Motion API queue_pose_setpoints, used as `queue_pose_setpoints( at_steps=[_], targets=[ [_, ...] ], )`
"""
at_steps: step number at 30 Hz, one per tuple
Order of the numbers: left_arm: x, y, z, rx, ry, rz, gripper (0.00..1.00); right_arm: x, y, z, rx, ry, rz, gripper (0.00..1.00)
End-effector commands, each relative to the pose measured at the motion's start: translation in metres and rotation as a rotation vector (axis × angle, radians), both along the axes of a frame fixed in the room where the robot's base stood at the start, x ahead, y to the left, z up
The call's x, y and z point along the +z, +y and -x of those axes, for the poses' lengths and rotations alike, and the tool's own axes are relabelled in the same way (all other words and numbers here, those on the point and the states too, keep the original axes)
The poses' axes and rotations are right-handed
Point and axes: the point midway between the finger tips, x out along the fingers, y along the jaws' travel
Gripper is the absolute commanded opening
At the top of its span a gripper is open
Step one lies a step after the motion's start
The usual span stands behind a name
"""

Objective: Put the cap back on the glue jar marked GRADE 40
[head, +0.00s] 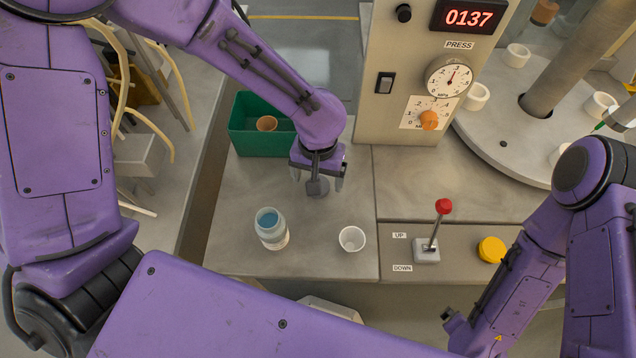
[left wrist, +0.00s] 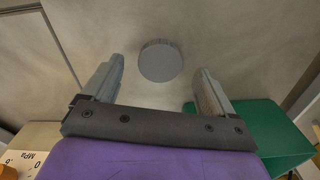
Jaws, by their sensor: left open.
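An open jar (head: 271,229) with blue content stands on the grey bench in the head view; its label cannot be read. A round grey cap (left wrist: 160,61) lies on the bench in the left wrist view, just beyond and between my left fingertips. I cannot clearly make the cap out in the head view, where the left hand covers that spot. My left gripper (head: 318,181) is open, pointing down, behind and right of the jar. My right gripper (head: 452,322) is low at the bottom right, away from the jar; its fingers are unclear.
A white cup (head: 352,239) stands right of the jar. A green bin (head: 245,139) holding a brown cup stands behind left. The press (head: 400,60) rises behind. A red-knobbed lever (head: 443,207) and yellow button (head: 491,249) are at right. Bench space around the jar is clear.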

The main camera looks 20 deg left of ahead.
Motion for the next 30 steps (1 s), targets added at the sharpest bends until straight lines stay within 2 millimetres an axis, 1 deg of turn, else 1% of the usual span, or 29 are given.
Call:
queue_pose_setpoints(
  at_steps=[1, 3, 5, 15, 16, 17, 18, 21, 30],
  targets=[
    [-0.008, 0.0, 0.001, -0.001, 0.003, -0.002, 0.87, 0.001, 0.0, 0.0, 0.0, 0.0, 0.0, 1.0],
    [-0.017, 0.0, 0.001, -0.002, 0.0, -0.002, 0.87, 0.001, 0.0, 0.0, 0.0, 0.0, 0.0, 1.0],
    [-0.021, 0.0, 0.0, -0.001, -0.001, 0.0, 0.87, 0.001, 0.0, 0.0, 0.0, 0.0, 0.0, 1.0],
    [-0.023, 0.0, 0.0, -0.001, -0.003, 0.0, 0.87, 0.001, 0.0, 0.0, 0.0, 0.0, 0.0, 1.0],
    [-0.023, 0.0, 0.0, -0.001, -0.003, 0.0, 0.8, 0.001, 0.0, 0.0, 0.0, 0.0, 0.0, 1.0],
    [-0.023, 0.0, 0.0, -0.001, -0.003, 0.0, 0.7, 0.001, 0.0, 0.0, 0.0, 0.0, 0.0, 1.0],
    [-0.023, 0.0, 0.0, -0.001, -0.003, 0.0, 0.57, 0.001, 0.0, 0.0, 0.0, 0.0, 0.0, 1.0],
    [-0.023, 0.0, 0.0, -0.001, -0.003, 0.0, 0.28, 0.001, 0.0, 0.0, 0.0, 0.0, 0.0, 1.0],
    [-0.021, 0.0, 0.0, -0.001, -0.003, 0.0, 0.28, 0.001, 0.0, 0.0, 0.0, 0.0, 0.0, 1.0]
  ],
)
